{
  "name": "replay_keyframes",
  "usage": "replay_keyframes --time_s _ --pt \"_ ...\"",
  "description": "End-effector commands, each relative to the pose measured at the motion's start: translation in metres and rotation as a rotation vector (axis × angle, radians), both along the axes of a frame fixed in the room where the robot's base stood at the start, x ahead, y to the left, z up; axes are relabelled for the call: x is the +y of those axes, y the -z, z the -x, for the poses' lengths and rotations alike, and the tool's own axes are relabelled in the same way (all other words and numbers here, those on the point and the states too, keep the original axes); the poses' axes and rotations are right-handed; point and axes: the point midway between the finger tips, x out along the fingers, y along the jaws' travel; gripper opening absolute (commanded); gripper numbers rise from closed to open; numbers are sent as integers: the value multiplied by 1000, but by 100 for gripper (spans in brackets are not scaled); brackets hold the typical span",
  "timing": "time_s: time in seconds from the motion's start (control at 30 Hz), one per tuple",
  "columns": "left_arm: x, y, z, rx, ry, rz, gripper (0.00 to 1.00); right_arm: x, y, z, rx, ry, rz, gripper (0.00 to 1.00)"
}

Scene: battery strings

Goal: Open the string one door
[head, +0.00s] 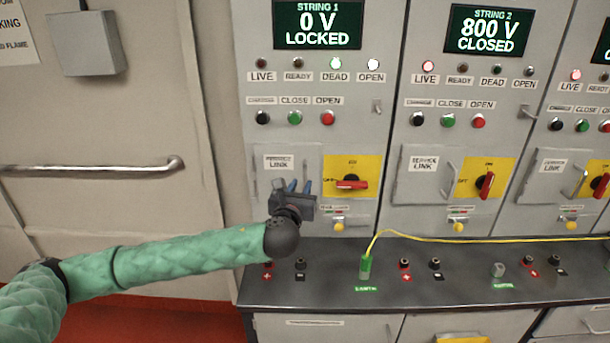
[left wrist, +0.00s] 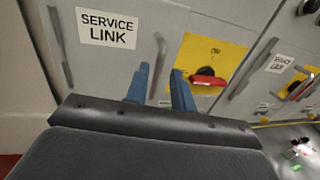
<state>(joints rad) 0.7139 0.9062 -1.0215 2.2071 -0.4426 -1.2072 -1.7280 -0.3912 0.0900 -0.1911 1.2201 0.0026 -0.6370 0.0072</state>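The string one door is a grey panel labelled SERVICE LINK (head: 279,163), under the display (head: 318,24) reading "STRING 1, 0 V, LOCKED". It looks shut. In the left wrist view the door (left wrist: 110,65) has an upright bar handle (left wrist: 157,65) near its right edge. My right gripper is not in view.
A red rotary handle (head: 351,184) lies horizontal on a yellow plate right of the door. A ledge (head: 330,290) with sockets and a green plug (head: 365,267) on a yellow cable runs below. String 2 (head: 487,31) reads 800 V CLOSED.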

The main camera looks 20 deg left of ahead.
Motion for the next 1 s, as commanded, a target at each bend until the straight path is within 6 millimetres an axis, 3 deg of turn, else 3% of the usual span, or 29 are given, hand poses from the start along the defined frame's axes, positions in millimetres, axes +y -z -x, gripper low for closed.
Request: replay_keyframes --time_s 0.4,0.83,0.93,1.0 --pt "4 -2 -48 0 -1 2 24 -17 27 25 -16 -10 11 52" --pt "5 -1 -54 0 -1 2 24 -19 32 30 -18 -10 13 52" --pt "5 -1 -54 0 -1 2 5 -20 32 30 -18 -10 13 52" --pt "5 -1 -54 0 -1 2 0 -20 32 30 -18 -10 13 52"
